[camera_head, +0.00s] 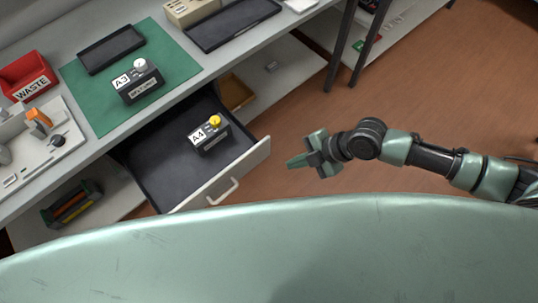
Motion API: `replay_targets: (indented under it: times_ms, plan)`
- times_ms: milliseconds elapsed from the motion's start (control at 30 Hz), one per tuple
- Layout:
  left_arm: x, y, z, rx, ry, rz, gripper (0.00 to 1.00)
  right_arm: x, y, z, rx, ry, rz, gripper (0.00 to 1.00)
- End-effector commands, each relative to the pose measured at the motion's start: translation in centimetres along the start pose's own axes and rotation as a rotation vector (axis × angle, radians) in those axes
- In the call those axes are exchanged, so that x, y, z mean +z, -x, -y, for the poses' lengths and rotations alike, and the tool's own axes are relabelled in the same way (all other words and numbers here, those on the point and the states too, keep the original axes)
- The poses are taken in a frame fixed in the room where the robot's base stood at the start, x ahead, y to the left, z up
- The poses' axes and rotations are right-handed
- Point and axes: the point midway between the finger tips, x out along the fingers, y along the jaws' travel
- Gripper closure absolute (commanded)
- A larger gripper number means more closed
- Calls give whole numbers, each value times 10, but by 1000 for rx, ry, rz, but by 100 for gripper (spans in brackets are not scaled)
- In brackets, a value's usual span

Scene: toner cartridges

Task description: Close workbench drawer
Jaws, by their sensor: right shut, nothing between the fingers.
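The workbench drawer (165,172) is pulled out from under the bench top. Its pale front panel (257,154) carries a light handle (223,192) facing my body. A black toner cartridge marked A4 (213,141), with a yellow knob, stands inside on the drawer's dark floor. My right gripper (299,162) is shut and empty. It appears just right of the drawer front's right end, apart from it in the picture. My left gripper is out of view.
On the bench, a green mat (184,65) holds cartridge A3 (138,84) and a black tray (110,48). A red WASTE bin (24,76) and a grey fixture (62,152) stand left. A lower shelf (290,72) holds a yellow tray (236,92). Brown floor right is clear.

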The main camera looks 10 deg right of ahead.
Motion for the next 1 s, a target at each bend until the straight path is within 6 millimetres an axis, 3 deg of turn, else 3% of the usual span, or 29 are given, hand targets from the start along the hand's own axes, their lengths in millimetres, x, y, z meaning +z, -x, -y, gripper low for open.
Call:
replay_targets:
  times_ms: [467,700,1000]
  plan:
    - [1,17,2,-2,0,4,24,-2,-94,-4,3,-4,0,100]
    - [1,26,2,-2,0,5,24,0,-106,-32,3,-3,2,100]
    - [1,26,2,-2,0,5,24,1,-110,-36,3,-4,2,100]
